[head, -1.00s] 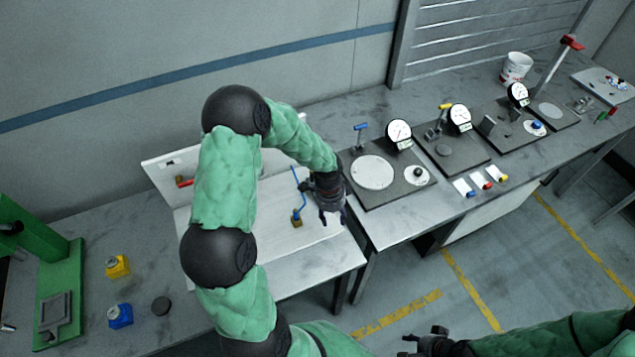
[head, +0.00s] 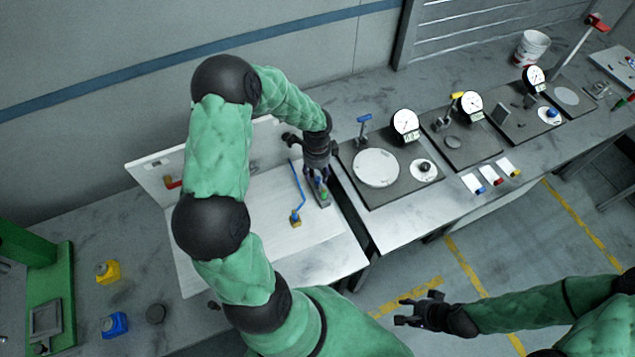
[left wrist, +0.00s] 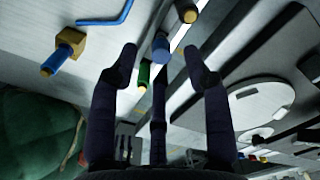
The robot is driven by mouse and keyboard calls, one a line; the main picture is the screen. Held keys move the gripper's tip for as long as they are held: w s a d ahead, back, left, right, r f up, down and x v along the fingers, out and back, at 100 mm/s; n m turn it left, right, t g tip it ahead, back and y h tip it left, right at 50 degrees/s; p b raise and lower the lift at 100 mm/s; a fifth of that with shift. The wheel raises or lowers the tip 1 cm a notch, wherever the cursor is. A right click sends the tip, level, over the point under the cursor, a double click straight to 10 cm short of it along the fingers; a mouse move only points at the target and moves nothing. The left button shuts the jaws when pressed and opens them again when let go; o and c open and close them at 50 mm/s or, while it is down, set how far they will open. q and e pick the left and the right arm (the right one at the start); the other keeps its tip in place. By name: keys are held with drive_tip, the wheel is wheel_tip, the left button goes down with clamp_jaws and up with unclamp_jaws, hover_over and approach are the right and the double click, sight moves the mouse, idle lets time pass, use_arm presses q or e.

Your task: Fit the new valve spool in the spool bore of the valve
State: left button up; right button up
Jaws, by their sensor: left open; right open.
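My left gripper (head: 317,175) is open over the right side of the white work board (head: 270,255). In the left wrist view its fingers (left wrist: 160,75) are spread around a blue-ended cylinder (left wrist: 161,47), with no clear grip. A green cylinder (left wrist: 144,73) and a brass-coloured round end (left wrist: 187,13) show close by. In the head view a small grey holder (head: 324,203) with a green piece sits under the fingers. A brass block (head: 295,219) with a blue part lies to the left; it also shows in the left wrist view (left wrist: 71,41). I cannot tell which piece is the new spool. My right gripper (head: 408,312) is open and empty, away from the bench.
A bent blue rod (head: 298,183) lies on the board. Dark gauge plates (head: 350,165) with dials stand to the right. White cards (head: 472,182) with coloured pieces lie at their front. Yellow (head: 107,272) and blue (head: 114,324) blocks stand at the left. The board's front is clear.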

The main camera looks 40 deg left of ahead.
sight(317, 179)
use_arm(q)
drive_tip(key=shift+w+f, duration=0.1)
drive_tip(key=shift+f, duration=3.1)
drive_tip(key=shift+c, duration=0.3)
clamp_jaws()
